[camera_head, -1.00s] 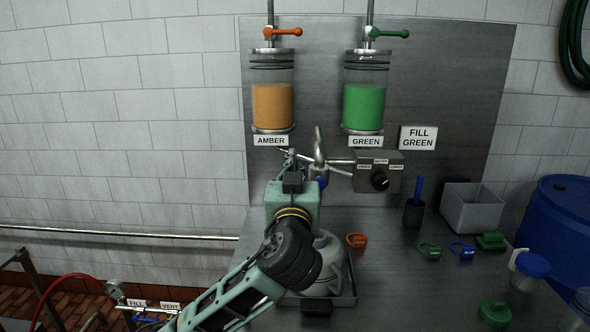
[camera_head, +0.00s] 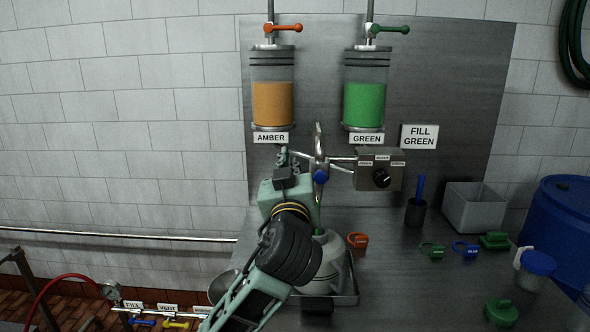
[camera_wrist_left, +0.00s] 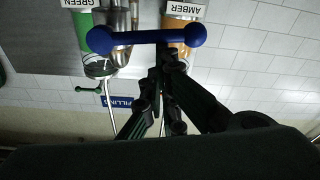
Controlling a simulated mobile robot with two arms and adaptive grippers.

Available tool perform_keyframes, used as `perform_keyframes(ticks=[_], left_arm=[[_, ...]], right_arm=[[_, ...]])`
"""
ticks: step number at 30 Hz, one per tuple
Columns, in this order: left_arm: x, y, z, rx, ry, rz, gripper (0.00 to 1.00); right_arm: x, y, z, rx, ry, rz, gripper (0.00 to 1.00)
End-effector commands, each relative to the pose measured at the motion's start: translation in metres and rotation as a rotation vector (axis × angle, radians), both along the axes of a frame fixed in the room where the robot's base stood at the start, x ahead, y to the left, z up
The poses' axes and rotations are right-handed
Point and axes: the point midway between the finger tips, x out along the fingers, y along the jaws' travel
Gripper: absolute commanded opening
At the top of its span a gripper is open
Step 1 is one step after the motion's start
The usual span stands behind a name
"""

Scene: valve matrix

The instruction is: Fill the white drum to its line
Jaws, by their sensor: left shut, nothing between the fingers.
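The white drum (camera_head: 333,268) stands on a metal tray (camera_head: 347,297), partly hidden by my left arm; its line is not visible. Above it is a steel filling spout (camera_head: 318,150) with a blue handle (camera_head: 320,177). In the left wrist view the blue handle (camera_wrist_left: 145,38) crosses in front of the fingers. My left gripper (camera_head: 285,157) is shut and empty, just left of the spout; whether it touches the handle I cannot tell. The amber cylinder (camera_head: 272,103) and green cylinder (camera_head: 364,104) hang above, each partly full. My right gripper is not in view.
A sign (camera_head: 419,136) reads FILL GREEN. A selector box (camera_head: 379,177) with a black knob is right of the spout. Loose coloured tags, a grey bin (camera_head: 474,207) and a blue drum (camera_head: 568,225) are at right. Fill and vent valves (camera_head: 155,321) are lower left.

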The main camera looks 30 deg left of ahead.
Motion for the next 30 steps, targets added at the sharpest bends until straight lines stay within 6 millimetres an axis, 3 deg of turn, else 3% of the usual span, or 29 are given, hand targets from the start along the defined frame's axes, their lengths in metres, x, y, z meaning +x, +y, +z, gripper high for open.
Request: perform_keyframes(ticks=[1,12,19,30], left_arm=[[0.0,0.0,-0.009,-0.034,-0.016,-0.002,0.0],[-0.003,0.005,-0.03,-0.3,-0.176,-0.002,0.0],[-0.003,0.006,-0.039,-0.429,-0.256,-0.003,0.0],[-0.003,0.006,-0.045,-0.42,-0.252,-0.001,0.0]], right_arm=[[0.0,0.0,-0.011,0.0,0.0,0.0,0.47],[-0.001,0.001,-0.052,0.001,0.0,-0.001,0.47],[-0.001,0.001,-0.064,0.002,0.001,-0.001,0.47],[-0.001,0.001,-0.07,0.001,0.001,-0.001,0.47]])
